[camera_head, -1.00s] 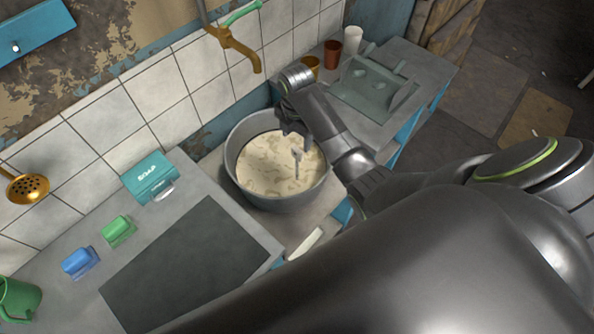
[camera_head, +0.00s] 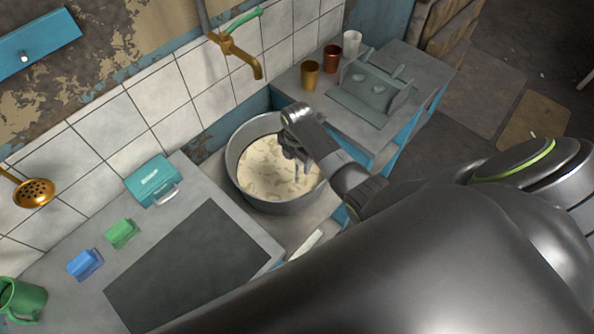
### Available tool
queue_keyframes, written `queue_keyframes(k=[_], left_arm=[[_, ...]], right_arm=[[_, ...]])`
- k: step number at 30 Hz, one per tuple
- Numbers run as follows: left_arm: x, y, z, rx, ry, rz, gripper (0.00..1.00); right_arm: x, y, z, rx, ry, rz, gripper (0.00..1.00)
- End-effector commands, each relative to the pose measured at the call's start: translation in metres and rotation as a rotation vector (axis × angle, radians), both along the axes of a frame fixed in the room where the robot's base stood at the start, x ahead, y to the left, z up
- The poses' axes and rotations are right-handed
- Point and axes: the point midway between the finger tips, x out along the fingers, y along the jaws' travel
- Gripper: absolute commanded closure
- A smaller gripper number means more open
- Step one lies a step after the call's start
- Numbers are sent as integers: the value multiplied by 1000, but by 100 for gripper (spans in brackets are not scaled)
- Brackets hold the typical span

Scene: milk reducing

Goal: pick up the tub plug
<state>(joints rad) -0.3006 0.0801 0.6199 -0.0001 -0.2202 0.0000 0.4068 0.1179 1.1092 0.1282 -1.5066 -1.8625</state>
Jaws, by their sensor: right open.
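A round grey metal tub (camera_head: 232,172) sits between the counters. It holds a cream-coloured liquid with lumps or foam patches (camera_head: 266,172). My right gripper (camera_head: 302,172) reaches in from the right and points down over the right part of the tub. Its fingers are open, close to the liquid's surface; whether they touch it I cannot tell. I cannot make out the tub plug; the liquid and my gripper may hide it. My left gripper is not in view.
A brass tap (camera_head: 240,58) juts from the tiled wall above the tub. Cups and a grey dish rack (camera_head: 372,92) stand on the right counter. A teal soap box (camera_head: 152,182), sponges and a dark mat (camera_head: 195,265) lie on the left counter. My right arm covers the lower right.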

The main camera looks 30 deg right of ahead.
Motion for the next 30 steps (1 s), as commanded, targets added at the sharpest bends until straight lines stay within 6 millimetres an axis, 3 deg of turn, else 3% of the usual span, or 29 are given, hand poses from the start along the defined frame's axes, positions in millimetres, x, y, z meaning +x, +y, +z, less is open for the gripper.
queue_keyframes(k=[3, 17, 26, 30], left_arm=[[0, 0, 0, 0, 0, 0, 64], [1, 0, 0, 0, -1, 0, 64], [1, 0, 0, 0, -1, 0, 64], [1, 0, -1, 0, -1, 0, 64]], right_arm=[[0, 0, 0, 0, 0, 0, 40], [0, 0, 0, 0, 0, 0, 100], [1, 0, 2, 1, -2, 0, 100], [1, 0, 13, 0, -4, -1, 100]])
